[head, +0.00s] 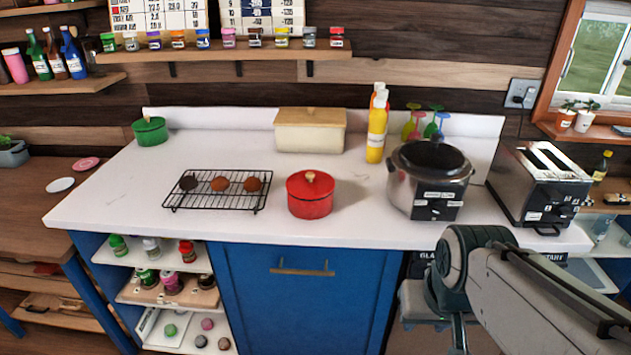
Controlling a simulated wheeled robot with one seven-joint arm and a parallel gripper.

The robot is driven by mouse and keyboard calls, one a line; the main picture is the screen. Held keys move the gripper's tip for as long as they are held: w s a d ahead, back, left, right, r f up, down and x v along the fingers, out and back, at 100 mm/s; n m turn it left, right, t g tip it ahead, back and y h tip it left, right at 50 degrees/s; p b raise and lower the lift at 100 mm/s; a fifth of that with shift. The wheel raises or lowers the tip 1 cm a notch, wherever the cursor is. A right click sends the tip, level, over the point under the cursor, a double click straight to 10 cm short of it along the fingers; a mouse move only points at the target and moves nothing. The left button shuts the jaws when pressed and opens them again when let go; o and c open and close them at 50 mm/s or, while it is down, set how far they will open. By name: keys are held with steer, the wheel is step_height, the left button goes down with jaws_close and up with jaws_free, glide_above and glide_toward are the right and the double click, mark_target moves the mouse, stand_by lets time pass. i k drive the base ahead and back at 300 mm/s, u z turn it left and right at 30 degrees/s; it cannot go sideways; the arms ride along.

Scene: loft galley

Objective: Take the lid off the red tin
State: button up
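The red tin (310,203) stands upright on the white counter, a little right of the middle of the countertop. Its red lid (309,184) sits on top and has a small light wooden knob (310,176). My arm comes in from the lower right of the head view, in front of the counter and well apart from the tin. My gripper is not clearly seen; the end of the arm drops out at the bottom edge.
A black wire rack (217,202) with three round items is left of the tin. A silver cooker (429,182) stands to the right, a cream box (309,131) and yellow bottle (376,134) behind. A green pot (149,132) is far left. The counter (130,209) is clear around the tin.

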mark_target(305, 184)
steer(key=u, duration=0.5)
steer(key=i, duration=0.85)
steer(key=u, duration=0.1)
